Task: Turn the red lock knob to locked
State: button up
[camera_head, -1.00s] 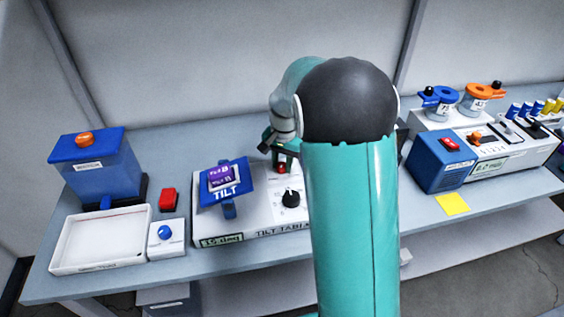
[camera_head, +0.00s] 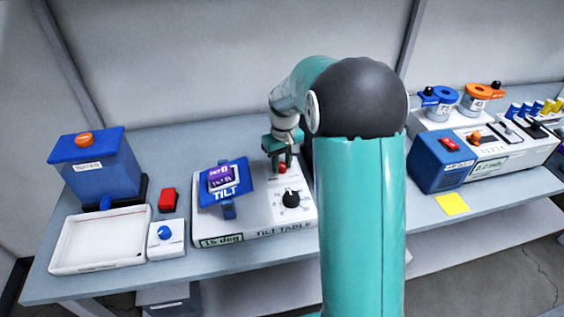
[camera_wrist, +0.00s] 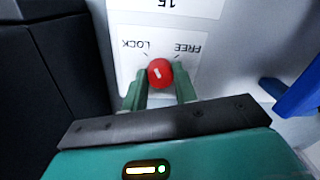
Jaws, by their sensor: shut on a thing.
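The red lock knob (camera_head: 283,169) stands near the back right of the tilt table's white base (camera_head: 262,213). In the wrist view the red knob (camera_wrist: 160,72) shows a short white mark between the printed words LOCK (camera_wrist: 134,44) and FREE (camera_wrist: 188,48), which appear upside down. The mark slants, its upper end leaning towards the LOCK side. My gripper (camera_wrist: 160,88) has its two green fingers on either side of the knob and is shut on it. In the head view my gripper (camera_head: 282,160) reaches down over the knob from behind.
A blue TILT platform (camera_head: 226,186) stands left of the knob and a black dial (camera_head: 291,198) in front of it. A red switch (camera_head: 168,199), white tray (camera_head: 100,240) and blue water box (camera_head: 97,165) are farther left. A blue device (camera_head: 440,162) stands right.

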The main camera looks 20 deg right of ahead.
aim_at(283, 164)
jog(key=shift+n, duration=1.5)
jog(key=o, duration=1)
jog(key=shift+w+d+r, duration=0.1)
jog(key=shift+d+r, duration=0.05)
jog(key=shift+r, duration=3.35)
jog(key=shift+d+r, duration=0.15)
jog(key=shift+r, duration=3.3)
jog(key=shift+a, duration=0.1)
